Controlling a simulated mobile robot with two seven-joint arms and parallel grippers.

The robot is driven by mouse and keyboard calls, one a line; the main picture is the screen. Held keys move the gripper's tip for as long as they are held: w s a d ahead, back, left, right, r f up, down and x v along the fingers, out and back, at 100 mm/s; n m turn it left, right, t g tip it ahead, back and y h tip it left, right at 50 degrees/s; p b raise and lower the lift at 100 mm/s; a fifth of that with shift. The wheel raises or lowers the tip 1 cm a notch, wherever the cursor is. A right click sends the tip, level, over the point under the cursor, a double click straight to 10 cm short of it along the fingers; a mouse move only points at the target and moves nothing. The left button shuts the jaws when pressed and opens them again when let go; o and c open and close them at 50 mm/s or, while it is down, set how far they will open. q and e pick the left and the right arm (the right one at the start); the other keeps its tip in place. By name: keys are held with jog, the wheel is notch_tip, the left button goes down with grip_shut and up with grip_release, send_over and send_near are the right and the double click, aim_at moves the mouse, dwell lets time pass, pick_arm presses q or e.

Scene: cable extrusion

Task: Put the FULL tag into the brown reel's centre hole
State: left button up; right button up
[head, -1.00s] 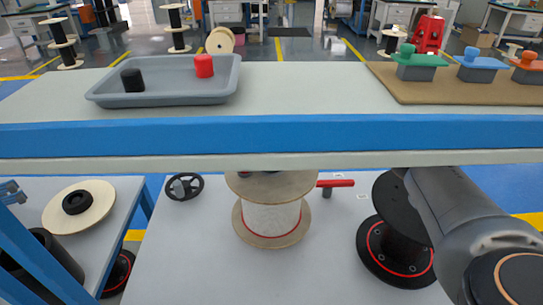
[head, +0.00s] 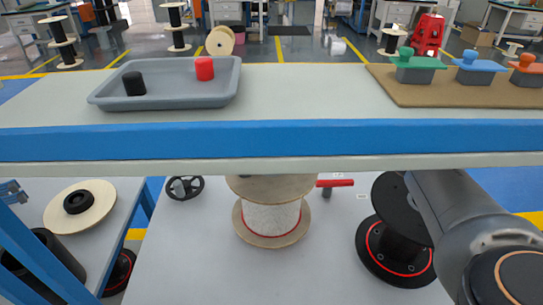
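The brown reel (head: 271,240) stands upright on the lower white table, with brown flanges and a pale wound middle. The upper shelf's front edge hides the back of its top flange, so I cannot make out its centre hole. No tag marked FULL can be read in this view. My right arm (head: 455,225) comes in from the lower right and reaches up behind the shelf edge, beside a black reel (head: 392,262). Its gripper is hidden behind the shelf. My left arm and gripper are not in view.
The upper shelf (head: 300,140) crosses the view. It bears a grey tray (head: 180,97) with a black and a red peg, and a brown board (head: 420,98) with green, blue and orange handled pieces. A red-handled tool (head: 336,183) lies right of the brown reel.

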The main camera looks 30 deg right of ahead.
jog(key=shift+s+f+b, duration=0.1)
jog(key=shift+f+b, duration=0.3)
jog(key=shift+f, duration=0.25)
